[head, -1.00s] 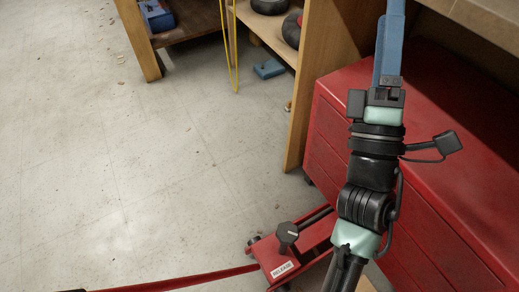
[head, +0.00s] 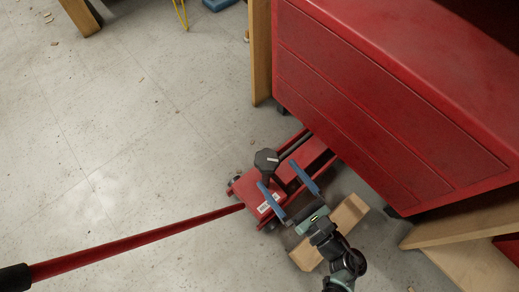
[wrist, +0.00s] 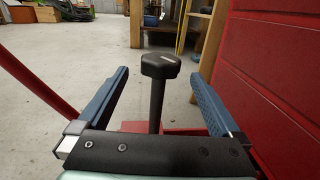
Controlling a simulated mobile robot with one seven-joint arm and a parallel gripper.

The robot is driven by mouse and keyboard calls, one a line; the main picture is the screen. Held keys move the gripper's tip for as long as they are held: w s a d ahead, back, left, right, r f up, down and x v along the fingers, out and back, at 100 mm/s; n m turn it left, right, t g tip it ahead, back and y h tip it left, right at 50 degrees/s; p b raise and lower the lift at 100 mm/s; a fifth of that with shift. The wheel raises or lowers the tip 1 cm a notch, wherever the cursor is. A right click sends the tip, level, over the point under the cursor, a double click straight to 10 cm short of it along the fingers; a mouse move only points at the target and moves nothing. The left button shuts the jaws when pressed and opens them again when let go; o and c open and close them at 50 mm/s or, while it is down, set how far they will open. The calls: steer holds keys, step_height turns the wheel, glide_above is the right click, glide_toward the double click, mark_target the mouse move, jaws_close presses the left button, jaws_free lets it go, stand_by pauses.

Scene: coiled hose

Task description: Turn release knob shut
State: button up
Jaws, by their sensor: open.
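The release knob (head: 266,161) is black and lobed and stands on the red floor jack (head: 235,190). The jack carries a white label (head: 268,203) beside the knob. In the wrist view the knob (wrist: 160,66) sits upright on a black stem, beyond and between my fingertips. My gripper (head: 282,177) has two blue fingers spread wide. It is open and empty, just to the right of the knob in the head view. I cannot tell whether either finger touches the knob or stem.
The jack's long red handle (head: 140,241) runs to the lower left. A red drawer cabinet (head: 400,85) stands close on the right. A wooden block (head: 348,214) lies behind my gripper. A wooden post (head: 260,55) stands above the jack. Open floor (head: 140,130) lies to the left.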

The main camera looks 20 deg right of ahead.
mark_target(260, 152)
steer(key=b+x, duration=0.2)
steer(key=x, duration=0.7)
steer(key=shift+d+b, duration=0.1)
steer(key=shift+b, duration=0.25)
steer(key=c, duration=1.3)
